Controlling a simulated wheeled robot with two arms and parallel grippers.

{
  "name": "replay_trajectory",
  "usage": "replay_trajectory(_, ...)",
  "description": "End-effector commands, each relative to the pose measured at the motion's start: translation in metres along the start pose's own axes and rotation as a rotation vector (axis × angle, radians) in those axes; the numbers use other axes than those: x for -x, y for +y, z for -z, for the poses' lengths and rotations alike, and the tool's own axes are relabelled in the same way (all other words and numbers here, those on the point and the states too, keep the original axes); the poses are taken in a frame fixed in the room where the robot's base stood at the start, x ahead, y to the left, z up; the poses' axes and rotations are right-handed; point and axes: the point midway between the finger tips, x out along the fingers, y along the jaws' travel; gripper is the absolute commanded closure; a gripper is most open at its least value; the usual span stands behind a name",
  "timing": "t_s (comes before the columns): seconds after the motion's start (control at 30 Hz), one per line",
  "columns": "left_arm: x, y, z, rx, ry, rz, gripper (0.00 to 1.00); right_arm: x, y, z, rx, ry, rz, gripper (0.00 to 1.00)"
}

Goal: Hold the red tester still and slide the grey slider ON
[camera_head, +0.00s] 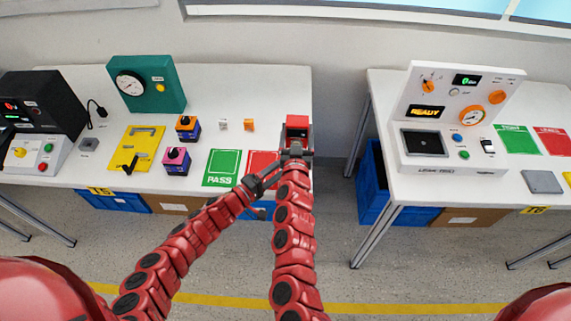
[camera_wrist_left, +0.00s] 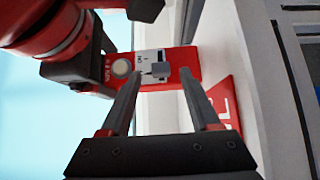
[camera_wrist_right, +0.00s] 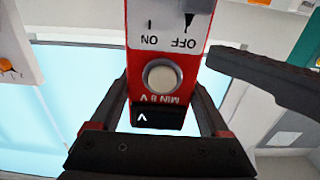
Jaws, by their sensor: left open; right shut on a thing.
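The face shows a round pale button, a dark display and upside-down ON and OFF marks. The grey slider (camera_wrist_right: 196,5) has its pointer at OFF; it is partly cut off by the frame edge. My left gripper (camera_head: 268,178) is open; in the left wrist view its fingertips (camera_wrist_left: 160,78) lie either side of the slider (camera_wrist_left: 161,70), apparently without touching it.
A red card (camera_head: 261,160) and a green PASS card (camera_head: 222,168) lie left of the tester. Small switch boxes (camera_head: 188,128), a yellow plate (camera_head: 144,140) and a green gauge box (camera_head: 147,84) stand farther left. A gap separates this table from the right table (camera_head: 390,90).

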Motion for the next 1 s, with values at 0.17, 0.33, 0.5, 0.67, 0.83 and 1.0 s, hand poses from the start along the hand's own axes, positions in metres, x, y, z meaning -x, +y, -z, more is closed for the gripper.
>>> replay_trajectory(0.17, -0.018, 0.0, 0.0, -0.001, 0.001, 0.001, 0.38, 0.0, 0.0, 0.0, 0.0, -0.001, 0.0, 1.0)
replay_trajectory(0.33, -0.022, -0.001, 0.0, 0.0, 0.0, 0.001, 0.38, 0.0, 0.0, 0.0, 0.0, -0.001, 0.0, 1.0)
replay_trajectory(0.5, -0.022, -0.001, 0.0, 0.0, 0.001, 0.002, 0.38, 0.0, 0.0, 0.0, 0.0, -0.001, 0.0, 1.0)
replay_trajectory(0.67, -0.021, -0.001, 0.0, 0.0, 0.001, 0.002, 0.66, 0.0, 0.0, 0.0, 0.0, -0.001, 0.0, 1.0)
replay_trajectory(0.83, -0.021, -0.001, 0.0, 0.0, 0.002, 0.002, 0.97, 0.0, 0.0, -0.001, 0.001, -0.001, 0.0, 1.0)
replay_trajectory(1.0, -0.021, -0.001, 0.001, 0.0, 0.002, 0.002, 1.0, 0.0, 0.0, -0.001, 0.001, -0.001, 0.0, 1.0)
